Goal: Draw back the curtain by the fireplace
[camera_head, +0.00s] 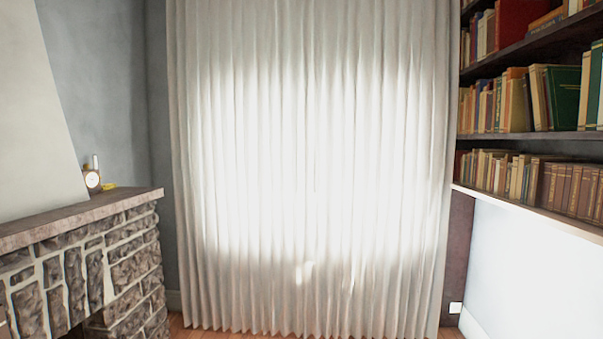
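A pale, pleated curtain (310,170) hangs straight ahead and fills the middle of the head view. It is drawn across, with bright light coming through its centre, and its hem hangs close to the wooden floor. The stone fireplace (85,270) stands to its left, with a mantel (80,218) along its top. Neither of my grippers is in view. What lies behind the curtain is hidden.
A bookcase (530,143) full of books stands on the right, above a white panel (520,260). A small clock-like object (92,178) sits on the mantel. Only a strip of wooden floor (178,330) shows below the curtain.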

